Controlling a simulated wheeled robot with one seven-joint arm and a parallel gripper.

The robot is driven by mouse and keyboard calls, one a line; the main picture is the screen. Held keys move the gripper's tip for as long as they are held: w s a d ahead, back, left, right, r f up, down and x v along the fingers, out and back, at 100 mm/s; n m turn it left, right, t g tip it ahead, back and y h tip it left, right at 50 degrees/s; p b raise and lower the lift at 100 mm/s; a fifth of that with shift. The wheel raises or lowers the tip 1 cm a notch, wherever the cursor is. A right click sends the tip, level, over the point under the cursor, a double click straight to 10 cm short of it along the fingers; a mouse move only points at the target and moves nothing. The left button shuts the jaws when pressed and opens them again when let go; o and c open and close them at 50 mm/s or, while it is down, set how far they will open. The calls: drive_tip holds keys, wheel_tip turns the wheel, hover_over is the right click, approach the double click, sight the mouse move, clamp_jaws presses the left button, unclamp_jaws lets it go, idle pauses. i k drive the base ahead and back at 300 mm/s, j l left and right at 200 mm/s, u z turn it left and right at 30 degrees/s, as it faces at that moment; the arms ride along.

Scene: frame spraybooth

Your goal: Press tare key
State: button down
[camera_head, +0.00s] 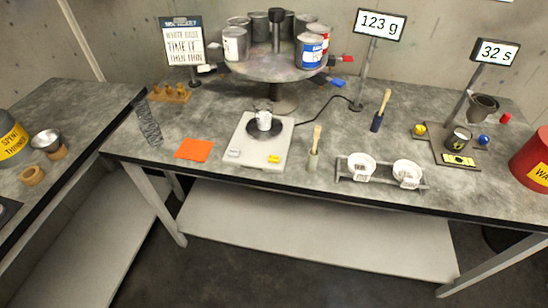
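A flat white scale (247,146) lies on the grey workbench, left of the picture's middle. A small white cup (264,119) stands on its dark round pan. Two keys sit along the scale's front: a pale grey key (233,153) at the left and a yellow key (273,159) at the right. Their lettering is too small to read, so I cannot tell which is the tare key. A display (380,23) on a post behind the scale reads 123 g. My gripper is not in view.
A turntable with cans (275,68) stands behind the scale. An orange sheet (194,149) lies left of it. A brush (315,148) stands close at right, then two white bowls (361,165). A timer display (494,51) reads 32 s. The bench front before the scale is clear.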

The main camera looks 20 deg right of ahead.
sight(272, 159)
drive_tip(key=i+j, duration=0.2)
drive_tip(key=j, duration=0.15)
drive_tip(key=i+j, duration=0.4)
drive_tip(key=j, duration=0.25)
